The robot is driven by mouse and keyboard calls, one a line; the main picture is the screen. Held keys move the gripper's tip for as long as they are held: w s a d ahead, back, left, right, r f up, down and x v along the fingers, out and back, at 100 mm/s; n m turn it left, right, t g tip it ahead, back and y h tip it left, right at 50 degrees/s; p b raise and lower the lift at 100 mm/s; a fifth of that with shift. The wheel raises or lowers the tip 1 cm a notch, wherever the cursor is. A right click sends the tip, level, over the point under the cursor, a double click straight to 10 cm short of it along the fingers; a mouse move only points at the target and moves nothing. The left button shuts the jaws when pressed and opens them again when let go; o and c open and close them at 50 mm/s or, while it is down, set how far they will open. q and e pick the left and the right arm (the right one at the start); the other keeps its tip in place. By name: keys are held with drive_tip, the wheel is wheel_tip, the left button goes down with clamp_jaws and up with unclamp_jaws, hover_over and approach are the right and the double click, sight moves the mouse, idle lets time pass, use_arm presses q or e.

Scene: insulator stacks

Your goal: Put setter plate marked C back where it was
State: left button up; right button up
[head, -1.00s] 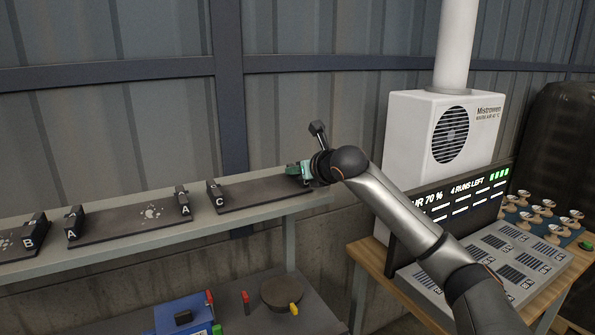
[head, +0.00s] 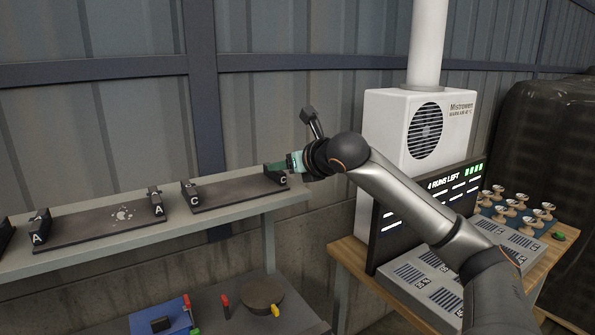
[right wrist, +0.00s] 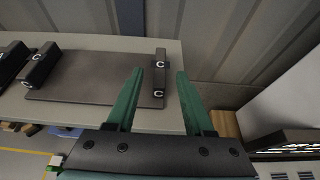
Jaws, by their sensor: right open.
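The setter plate marked C (head: 238,192) lies flat on the grey shelf, a dark slab with a C-marked block at each end. It also shows in the right wrist view (right wrist: 88,82). My right gripper (head: 288,163), with green fingers, is at the plate's right end block (head: 276,176). In the right wrist view the gripper (right wrist: 160,72) is open, and that end block (right wrist: 160,80) shows between its two fingers. I cannot tell whether a finger touches it. My left gripper is not in view.
Setter plate A (head: 100,222) lies left of plate C on the same shelf (head: 200,226). A lower bench (head: 215,320) holds a blue box and a round dark disc (head: 262,294). A display panel (head: 400,215) and a wooden table with small cups (head: 515,203) stand at the right.

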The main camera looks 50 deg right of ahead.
drive_tip(key=shift+b+v, duration=1.15)
drive_tip(key=shift+v, duration=1.6)
